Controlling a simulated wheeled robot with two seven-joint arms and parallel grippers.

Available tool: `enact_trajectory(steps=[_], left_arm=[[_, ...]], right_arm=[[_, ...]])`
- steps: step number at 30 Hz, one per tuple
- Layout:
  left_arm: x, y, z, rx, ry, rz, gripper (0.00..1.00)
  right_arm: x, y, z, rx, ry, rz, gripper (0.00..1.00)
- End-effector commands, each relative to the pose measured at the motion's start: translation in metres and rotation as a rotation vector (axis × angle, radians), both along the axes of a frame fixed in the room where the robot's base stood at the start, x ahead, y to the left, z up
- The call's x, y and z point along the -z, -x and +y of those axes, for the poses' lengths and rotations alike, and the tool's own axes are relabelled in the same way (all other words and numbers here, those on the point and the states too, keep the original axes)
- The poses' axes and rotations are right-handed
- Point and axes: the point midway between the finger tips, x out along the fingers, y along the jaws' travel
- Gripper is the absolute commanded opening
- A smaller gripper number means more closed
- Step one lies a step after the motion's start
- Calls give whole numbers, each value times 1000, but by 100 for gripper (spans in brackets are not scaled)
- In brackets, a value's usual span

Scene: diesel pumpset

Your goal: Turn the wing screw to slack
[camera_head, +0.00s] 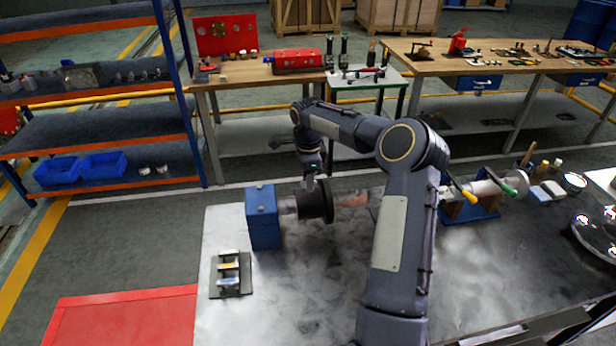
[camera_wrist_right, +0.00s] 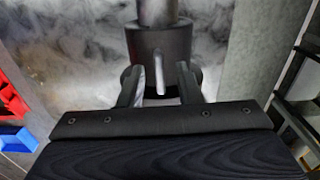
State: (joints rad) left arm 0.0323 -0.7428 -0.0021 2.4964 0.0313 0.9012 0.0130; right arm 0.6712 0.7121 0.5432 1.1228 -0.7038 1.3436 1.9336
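My right gripper (camera_head: 314,184) points down over a dark round wheel-like part (camera_head: 322,212) beside a blue block (camera_head: 263,218) on the grey bench. In the right wrist view, the right gripper (camera_wrist_right: 160,84) is open, with one finger on each side of a thin upright metal tab (camera_wrist_right: 160,80). The tab looks like the wing screw, on a dark cylindrical collar (camera_wrist_right: 145,45) with a grey shaft above it in the picture. A gap shows between the tab and each finger. In the head view the tab is too small to make out. My left gripper is not in view.
A blue stand with a grey cylinder (camera_head: 470,205) is right of my arm. Work tables (camera_head: 262,76) stand behind. The bench front between is mostly clear.

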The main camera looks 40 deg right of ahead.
Motion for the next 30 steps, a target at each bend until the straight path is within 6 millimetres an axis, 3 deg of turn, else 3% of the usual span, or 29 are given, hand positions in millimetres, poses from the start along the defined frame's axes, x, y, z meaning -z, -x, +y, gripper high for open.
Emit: enact_trajectory(steps=[7, 14, 30], left_arm=[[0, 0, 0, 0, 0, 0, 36], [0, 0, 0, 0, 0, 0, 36], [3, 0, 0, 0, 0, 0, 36]], right_arm=[[1, 0, 0, 0, 0, 0, 31], [1, 0, 0, 0, 0, 0, 1], [0, 0, 0, -95, 2, -2, 0]])
